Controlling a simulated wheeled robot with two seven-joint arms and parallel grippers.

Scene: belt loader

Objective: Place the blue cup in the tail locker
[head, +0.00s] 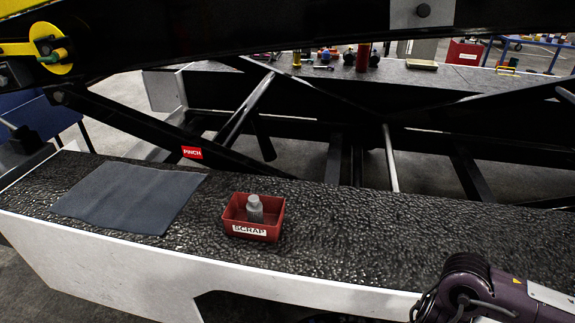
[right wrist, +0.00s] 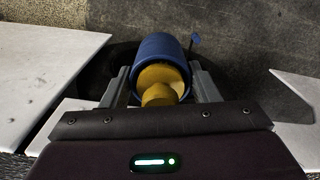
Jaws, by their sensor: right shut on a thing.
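The blue cup (right wrist: 157,48) shows in the right wrist view, with its open end towards the camera. A rounded yellow thing (right wrist: 160,76) sits inside its mouth. My right gripper (right wrist: 163,83) is shut on the cup, one finger on each side. Grey floor and white panels show beyond the cup. In the head view only part of my right arm shows at the lower right; its gripper and the cup are out of frame. My left gripper is in neither view. I cannot make out the tail locker for certain.
A red SCRAP bin (head: 257,231) holding a grey bottle (head: 255,208) stands on the dark textured deck (head: 340,230). A grey mat (head: 130,195) lies left of it. Black beams cross behind. White panels (right wrist: 50,60) flank the cup; the deck right of the bin is clear.

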